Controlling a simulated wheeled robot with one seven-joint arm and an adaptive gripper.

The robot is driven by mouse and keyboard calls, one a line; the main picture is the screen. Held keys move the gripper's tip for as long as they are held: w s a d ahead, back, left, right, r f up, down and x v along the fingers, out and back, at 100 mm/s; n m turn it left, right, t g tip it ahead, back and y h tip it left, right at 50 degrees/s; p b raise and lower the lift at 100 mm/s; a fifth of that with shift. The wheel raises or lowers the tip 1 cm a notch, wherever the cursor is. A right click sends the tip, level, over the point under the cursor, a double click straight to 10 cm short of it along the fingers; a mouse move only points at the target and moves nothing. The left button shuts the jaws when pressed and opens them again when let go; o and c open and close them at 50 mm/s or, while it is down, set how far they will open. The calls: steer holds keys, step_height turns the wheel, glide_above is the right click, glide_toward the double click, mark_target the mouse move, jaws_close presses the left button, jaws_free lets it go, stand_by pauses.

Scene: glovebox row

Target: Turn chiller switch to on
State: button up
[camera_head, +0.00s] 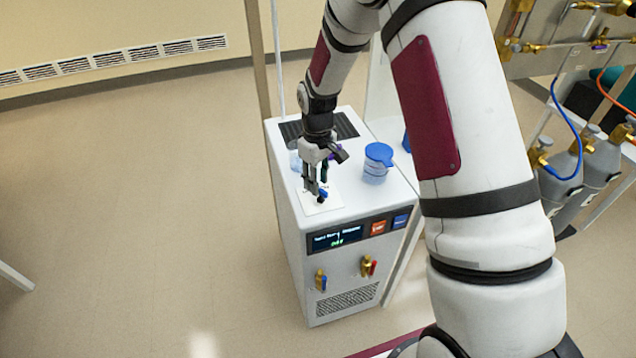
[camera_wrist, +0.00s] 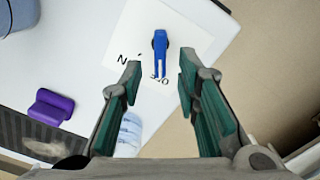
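The chiller (camera_head: 290,225) is a white floor-standing box with a display on its front. Its switch (camera_head: 322,196) is a small blue lever on a white label plate on top. In the wrist view the blue lever (camera_wrist: 160,45) points down the picture towards lettering that looks like OFF, partly covered. An N shows to its left, the rest of that word unclear. My gripper (camera_head: 316,187) points down just above the plate. In the wrist view my gripper (camera_wrist: 160,72) is open, with green-padded fingers on either side of the lever's tip and gaps on both sides.
A blue-lidded jar (camera_head: 377,162) stands on the chiller top, right of my gripper. A purple object (camera_wrist: 50,107) and a pale translucent container (camera_wrist: 130,130) are near my fingers.

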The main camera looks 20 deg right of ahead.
steer(key=shift+f, duration=0.85)
steer(key=shift+c, duration=0.2)
jaws_close()
steer(key=shift+m, duration=0.3)
steer(key=shift+w+d+m+b, duration=0.15)
steer(key=shift+m+b, duration=0.15)
steer(key=shift+m, duration=1)
steer(key=shift+s+d+m+b, duration=0.15)
steer(key=shift+m+b, duration=0.15)
steer(key=shift+m, duration=1)
